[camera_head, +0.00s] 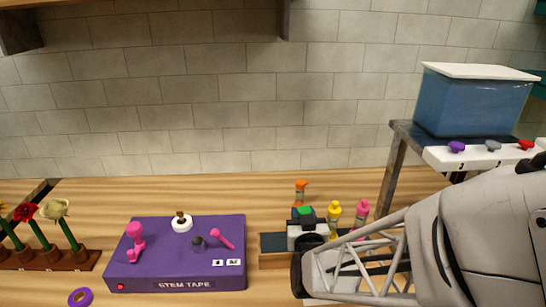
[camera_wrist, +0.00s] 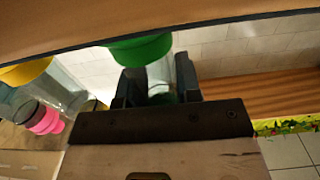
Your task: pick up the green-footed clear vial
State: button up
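The green-footed clear vial shows its green foot (camera_wrist: 140,50) uppermost in the wrist view, just beyond my fingertips. Its clear body (camera_wrist: 160,72) shows in the gap between the two dark fingers of my gripper (camera_wrist: 160,85). The fingers are close together on either side of the glass, so my gripper looks shut on it. In the head view the green foot (camera_head: 305,210) shows at my gripper (camera_head: 306,224). The fingers and wrist hide the rest of the vial. I cannot tell whether it is clear of its support.
Orange (camera_head: 301,185), yellow (camera_head: 334,209) and pink (camera_head: 362,208) pieces stand close by. A purple tape station (camera_head: 180,272) is to the left, with flowers in a brown holder (camera_head: 45,260) beyond it. A blue bin (camera_head: 472,103) is on a raised shelf at right.

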aim_at(304, 207)
grip_shut()
jog(key=shift+r, duration=0.2)
jog(key=shift+r, duration=0.55)
jog(key=shift+s+r, duration=0.2)
jog(key=shift+r, duration=0.4)
jog(key=shift+s+r, duration=0.2)
jog(key=shift+r, duration=0.35)
jog(key=s+d+r, duration=0.1)
jog(key=s+d, duration=0.1)
jog(key=s, duration=1.3)
jog(key=shift+r, duration=0.15)
